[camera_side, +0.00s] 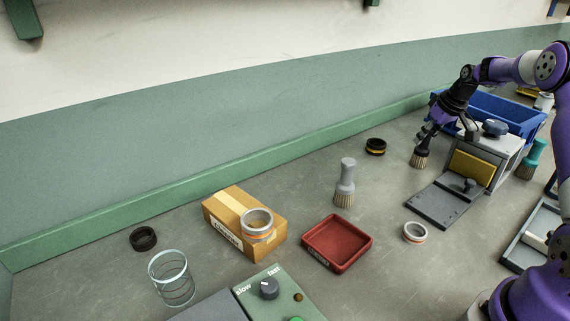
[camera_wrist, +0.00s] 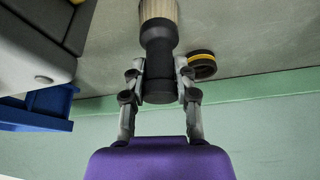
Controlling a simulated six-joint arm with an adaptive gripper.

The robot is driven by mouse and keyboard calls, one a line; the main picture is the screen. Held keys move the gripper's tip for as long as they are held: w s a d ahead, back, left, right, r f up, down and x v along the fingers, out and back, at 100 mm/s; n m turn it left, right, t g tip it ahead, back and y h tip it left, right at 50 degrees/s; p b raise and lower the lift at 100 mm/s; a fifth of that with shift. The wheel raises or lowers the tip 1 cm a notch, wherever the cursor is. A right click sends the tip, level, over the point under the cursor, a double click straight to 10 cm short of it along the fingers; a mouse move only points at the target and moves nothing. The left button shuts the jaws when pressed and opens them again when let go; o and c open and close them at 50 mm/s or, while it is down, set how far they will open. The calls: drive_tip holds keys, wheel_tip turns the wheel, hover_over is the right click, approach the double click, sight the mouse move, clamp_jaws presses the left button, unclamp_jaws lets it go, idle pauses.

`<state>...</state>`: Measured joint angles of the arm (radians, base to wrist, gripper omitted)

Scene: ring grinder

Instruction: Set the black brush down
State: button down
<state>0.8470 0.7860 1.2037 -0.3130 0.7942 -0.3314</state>
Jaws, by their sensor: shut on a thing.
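The black brush (camera_wrist: 158,48) has a dark handle and pale bristles. In the wrist view my gripper (camera_wrist: 160,80) is shut on its handle, one finger on each side. In the side view my gripper (camera_side: 433,127) is at the right, and the brush (camera_side: 421,158) hangs bristles down, close to the bench top. I cannot tell whether the bristles touch the bench (camera_side: 290,190).
A grey box with an open flap (camera_side: 446,201) stands right of the brush, with a blue bin (camera_side: 487,107) behind. A black-and-yellow ring (camera_side: 376,146) and a grey brush (camera_side: 345,183) are to the left. A red tray (camera_side: 337,242) and cardboard box (camera_side: 228,220) lie farther left.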

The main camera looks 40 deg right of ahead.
wheel_tip(320, 180, up, 4)
drive_tip(key=shift+r, duration=0.1)
drive_tip(key=w+a+r, duration=0.2)
drive_tip(key=a+r, duration=0.5)
drive_tip(key=a, duration=0.4)
drive_tip(key=shift+n, duration=0.3)
drive_tip(key=a+f, duration=0.1)
drive_tip(key=f, duration=0.2)
drive_tip(key=s+a+f, duration=0.1)
drive_tip(key=f, duration=0.3)
drive_tip(key=s+a+f, duration=0.1)
drive_tip(key=f, duration=0.3)
drive_tip(key=shift+s, duration=0.1)
